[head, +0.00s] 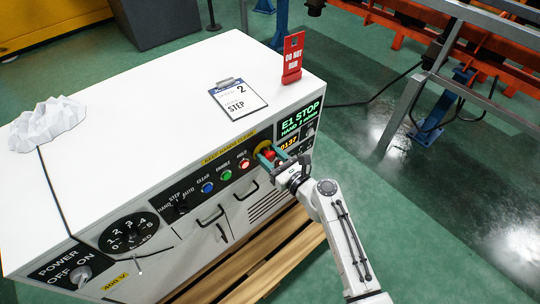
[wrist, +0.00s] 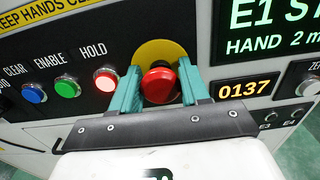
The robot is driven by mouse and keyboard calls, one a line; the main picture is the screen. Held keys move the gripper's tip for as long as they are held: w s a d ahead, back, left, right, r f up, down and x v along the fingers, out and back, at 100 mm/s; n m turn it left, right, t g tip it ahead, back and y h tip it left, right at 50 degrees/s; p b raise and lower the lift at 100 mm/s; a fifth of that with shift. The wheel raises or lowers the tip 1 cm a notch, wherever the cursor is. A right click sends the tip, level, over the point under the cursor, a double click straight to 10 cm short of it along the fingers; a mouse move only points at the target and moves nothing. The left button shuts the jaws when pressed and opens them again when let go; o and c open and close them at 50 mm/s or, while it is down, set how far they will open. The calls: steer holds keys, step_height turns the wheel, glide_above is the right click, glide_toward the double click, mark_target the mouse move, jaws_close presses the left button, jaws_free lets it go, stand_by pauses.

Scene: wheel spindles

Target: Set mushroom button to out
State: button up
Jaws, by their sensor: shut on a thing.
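The mushroom button is a red domed knob on a yellow round plate on the cabinet's front panel. In the wrist view the mushroom button (wrist: 158,86) sits between the two green fingers of my gripper (wrist: 160,88), and the yellow plate (wrist: 160,50) shows behind it. My gripper is shut on the button, one finger on each side. In the head view my gripper (head: 268,158) is at the panel, and the button (head: 268,154) is partly hidden by the fingers. Whether the button is in or out is hard to tell.
Left of the button are a lit red HOLD button (wrist: 105,79), a green ENABLE button (wrist: 68,87) and a blue CLEAR button (wrist: 33,92). Right of it are the E1 STOP display (head: 300,119) and the 0137 readout (wrist: 244,90). A red sign (head: 292,57) stands on the white cabinet top (head: 150,110).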

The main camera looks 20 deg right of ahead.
jaws_close()
steer(key=shift+s+d+p, duration=0.2)
steer(key=shift+s+p, duration=0.15)
steer(key=shift+s, duration=0.25)
steer(key=o, duration=0.9)
jaws_free()
steer(key=shift+o, duration=0.2)
steer(key=v, duration=1)
steer(key=shift+s, duration=0.4)
steer(key=shift+d+p, duration=0.1)
steer(key=shift+p, duration=0.2)
